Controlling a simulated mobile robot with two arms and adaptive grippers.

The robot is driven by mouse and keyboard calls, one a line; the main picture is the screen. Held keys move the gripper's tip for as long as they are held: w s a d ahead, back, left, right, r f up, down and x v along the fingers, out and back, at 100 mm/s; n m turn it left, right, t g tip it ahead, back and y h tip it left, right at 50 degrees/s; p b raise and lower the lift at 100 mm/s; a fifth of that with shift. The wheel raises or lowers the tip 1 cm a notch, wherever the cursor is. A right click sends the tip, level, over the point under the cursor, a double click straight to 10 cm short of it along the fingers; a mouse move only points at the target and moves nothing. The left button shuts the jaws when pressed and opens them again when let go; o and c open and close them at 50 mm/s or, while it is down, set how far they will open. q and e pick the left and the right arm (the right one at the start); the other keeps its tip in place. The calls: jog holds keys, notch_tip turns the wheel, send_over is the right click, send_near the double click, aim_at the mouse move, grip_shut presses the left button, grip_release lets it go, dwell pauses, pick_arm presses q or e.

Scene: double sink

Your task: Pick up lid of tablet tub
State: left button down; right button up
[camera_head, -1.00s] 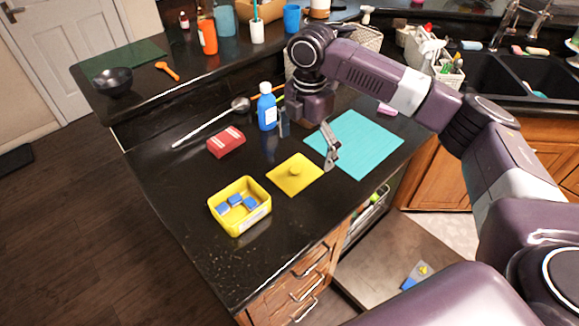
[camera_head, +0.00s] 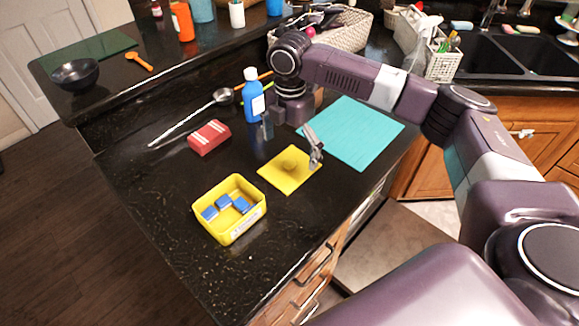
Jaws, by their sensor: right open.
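The yellow square lid (camera_head: 286,178) with a round knob in its middle lies flat on the black counter. The yellow tub (camera_head: 226,228) stands open in front of it and to its left, with several blue tablets (camera_head: 224,203) inside. My right gripper (camera_head: 291,143) is open and empty. Its fingers are spread above the lid's back edge, one finger at the left and the other near the lid's right corner. A shadow falls on the lid by the knob. I cannot tell the exact height of the fingertips above it. My left gripper is not in view.
A red box (camera_head: 209,138), a blue bottle (camera_head: 253,97) and a ladle (camera_head: 195,117) are behind and left of the lid. A teal mat (camera_head: 352,132) lies to its right. The counter's front edge is close by.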

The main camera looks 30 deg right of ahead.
aim_at(290, 163)
jog(key=f, duration=0.3)
jog(key=f+p, duration=0.1)
jog(key=shift+w+f, duration=0.25)
jog(key=shift+f, duration=0.15)
jog(key=shift+s, duration=0.15)
jog(key=c, duration=2)
jog(key=shift+f, duration=0.1)
grip_shut()
